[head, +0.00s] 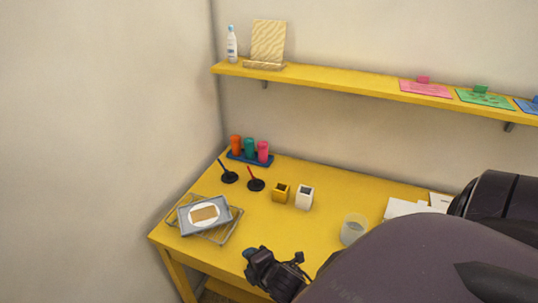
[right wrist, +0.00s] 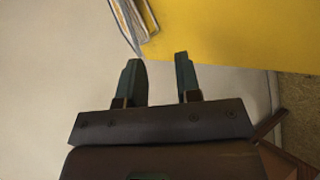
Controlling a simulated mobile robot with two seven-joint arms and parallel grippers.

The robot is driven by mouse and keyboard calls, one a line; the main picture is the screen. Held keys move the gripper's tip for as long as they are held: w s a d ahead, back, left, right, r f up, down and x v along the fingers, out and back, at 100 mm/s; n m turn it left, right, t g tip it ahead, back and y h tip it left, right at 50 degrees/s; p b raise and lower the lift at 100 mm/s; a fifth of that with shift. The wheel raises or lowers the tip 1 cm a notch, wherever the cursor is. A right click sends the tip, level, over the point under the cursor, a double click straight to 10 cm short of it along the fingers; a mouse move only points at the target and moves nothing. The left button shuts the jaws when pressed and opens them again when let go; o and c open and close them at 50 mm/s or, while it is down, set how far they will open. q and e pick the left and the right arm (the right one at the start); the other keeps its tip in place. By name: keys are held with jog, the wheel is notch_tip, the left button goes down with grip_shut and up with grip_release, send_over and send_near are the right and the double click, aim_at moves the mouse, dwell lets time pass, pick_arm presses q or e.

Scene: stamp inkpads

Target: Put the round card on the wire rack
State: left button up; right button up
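A white round card (head: 211,224) with a tan rectangle on it lies on a grey tray (head: 184,226). The tray sits over the wire rack (head: 216,241) at the left end of the yellow desk, covering much of the rack. I cannot tell whether the tan rectangle is printed or a separate piece. My right gripper (head: 273,268) is at the desk's front edge, to the right of the rack and apart from it. In the right wrist view the right gripper (right wrist: 160,72) is open with nothing between its fingers. The left gripper is not in view.
Behind the rack stand two black-based stamps (head: 256,185) and a blue holder (head: 237,157) with coloured cylinders. Yellow and white cups (head: 304,197) and a clear beaker (head: 353,230) stand mid-desk. A yellow shelf (head: 340,83) crosses the wall. My arm hides the desk's right front.

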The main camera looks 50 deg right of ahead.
jog(key=s+a+m+y, duration=0.1)
jog(key=s+a+m, duration=0.1)
jog(key=s+m, duration=0.7)
jog(key=shift+a+f+m+y, duration=0.3)
jog(key=shift+a+f+m, duration=0.1)
jog(key=shift+m, duration=2.7)
jog(key=shift+s, duration=0.1)
